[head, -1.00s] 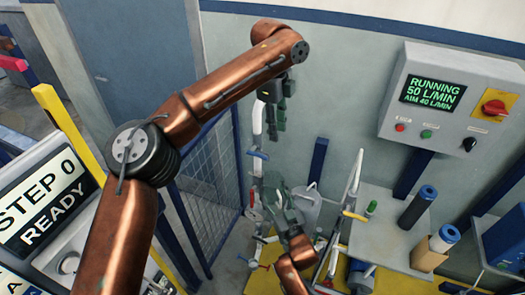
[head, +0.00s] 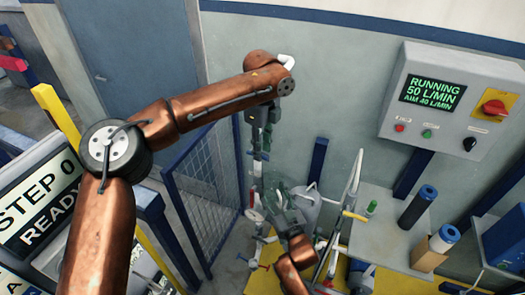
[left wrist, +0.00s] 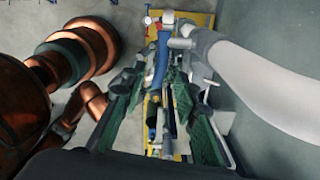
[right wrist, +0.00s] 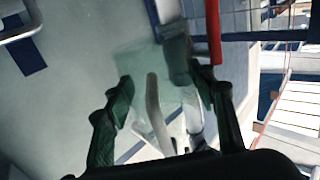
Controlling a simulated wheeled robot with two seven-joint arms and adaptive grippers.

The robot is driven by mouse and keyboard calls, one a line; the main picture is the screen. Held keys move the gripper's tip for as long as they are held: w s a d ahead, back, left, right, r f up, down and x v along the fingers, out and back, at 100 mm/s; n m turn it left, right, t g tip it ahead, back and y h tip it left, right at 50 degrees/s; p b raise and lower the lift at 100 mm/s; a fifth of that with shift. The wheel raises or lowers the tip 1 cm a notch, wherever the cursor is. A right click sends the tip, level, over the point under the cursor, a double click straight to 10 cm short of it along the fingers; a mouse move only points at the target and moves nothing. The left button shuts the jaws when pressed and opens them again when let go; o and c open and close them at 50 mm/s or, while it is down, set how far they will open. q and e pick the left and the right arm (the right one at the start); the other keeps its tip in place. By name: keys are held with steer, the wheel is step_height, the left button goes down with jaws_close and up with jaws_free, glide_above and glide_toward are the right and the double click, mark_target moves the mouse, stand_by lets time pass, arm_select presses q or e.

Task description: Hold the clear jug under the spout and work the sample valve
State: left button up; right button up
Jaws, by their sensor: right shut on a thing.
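My right gripper (head: 276,195) is shut on the clear jug, low by the pipework. In the right wrist view the see-through jug (right wrist: 138,62) and its pale handle (right wrist: 154,105) lie between the dark green fingers (right wrist: 165,108). My left gripper (head: 259,146) points down above the jug, by an upright pipe (head: 257,168). In the left wrist view its fingers (left wrist: 163,118) stand apart, and a blue lever (left wrist: 161,58) lies beyond and between them. I cannot tell if they touch it. The spout is hard to make out behind the grippers.
A control box (head: 450,98) on the wall reads "RUNNING 50 L/MIN, AIM 40 L/MIN". A blue mesh fence (head: 205,190) stands at the left. A grey table (head: 385,235) with bottles is at the right. Pipes crowd around the right gripper.

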arm_select(q)
steer(key=shift+f, duration=0.55)
steer(key=shift+c, duration=0.7)
jaws_close()
